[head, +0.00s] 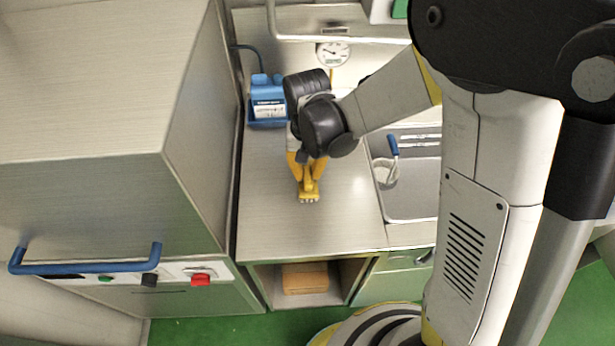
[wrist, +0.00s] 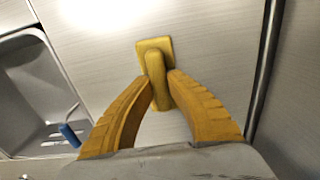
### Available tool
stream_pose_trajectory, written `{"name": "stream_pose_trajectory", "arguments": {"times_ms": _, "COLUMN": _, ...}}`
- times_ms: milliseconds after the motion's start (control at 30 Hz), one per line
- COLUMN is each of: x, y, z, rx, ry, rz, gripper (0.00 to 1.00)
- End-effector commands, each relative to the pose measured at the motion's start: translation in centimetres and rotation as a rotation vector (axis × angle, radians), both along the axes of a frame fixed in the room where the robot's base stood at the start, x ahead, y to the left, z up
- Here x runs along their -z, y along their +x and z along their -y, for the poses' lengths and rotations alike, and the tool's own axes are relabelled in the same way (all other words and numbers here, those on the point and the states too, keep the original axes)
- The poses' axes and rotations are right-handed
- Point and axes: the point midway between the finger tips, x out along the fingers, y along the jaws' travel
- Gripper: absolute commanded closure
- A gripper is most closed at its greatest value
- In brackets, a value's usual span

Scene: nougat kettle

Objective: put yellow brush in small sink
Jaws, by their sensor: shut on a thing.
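The yellow brush (wrist: 157,52) is between the two yellow fingers of my gripper (wrist: 160,92) in the wrist view, with its handle pinched at the fingertips. In the head view the brush (head: 309,190) shows below my gripper (head: 306,172), over the steel counter, with pale bristles at its lower end. I cannot tell whether the bristles touch the counter. The small sink (head: 410,200) is to the right of the gripper, partly hidden by my arm. Its basin also shows at the left of the wrist view (wrist: 35,80).
A whisk-like tool with a blue handle (head: 392,145) is in the sink. A blue device (head: 266,103) stands at the back left of the counter (head: 275,225). A tall steel cabinet (head: 190,150) borders the counter on the left. A brown box (head: 305,278) sits on the shelf below.

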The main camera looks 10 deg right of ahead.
Motion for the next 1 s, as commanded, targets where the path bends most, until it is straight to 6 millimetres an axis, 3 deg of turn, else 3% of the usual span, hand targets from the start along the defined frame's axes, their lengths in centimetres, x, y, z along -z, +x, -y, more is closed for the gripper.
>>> {"name": "stream_pose_trajectory", "arguments": {"times_ms": 100, "x": 1.7, "y": 0.0, "z": 0.0, "rx": 0.000, "ry": 0.000, "rz": 0.000, "gripper": 1.00}}
{"name": "stream_pose_trajectory", "arguments": {"times_ms": 467, "x": 2.1, "y": 0.0, "z": 0.0, "rx": 0.000, "ry": 0.000, "rz": 0.000, "gripper": 1.00}}
{"name": "stream_pose_trajectory", "arguments": {"times_ms": 500, "x": 1.9, "y": 0.0, "z": 0.0, "rx": 0.000, "ry": 0.000, "rz": 0.000, "gripper": 0.71}}
{"name": "stream_pose_trajectory", "arguments": {"times_ms": 533, "x": 1.9, "y": 0.0, "z": 0.0, "rx": 0.000, "ry": 0.000, "rz": 0.000, "gripper": 0.65}}
{"name": "stream_pose_trajectory", "arguments": {"times_ms": 867, "x": 1.7, "y": 0.0, "z": 0.0, "rx": 0.000, "ry": 0.000, "rz": 0.000, "gripper": 0.65}}
{"name": "stream_pose_trajectory", "arguments": {"times_ms": 1000, "x": 0.1, "y": 0.0, "z": 0.0, "rx": 0.000, "ry": 0.000, "rz": 0.000, "gripper": 0.65}}
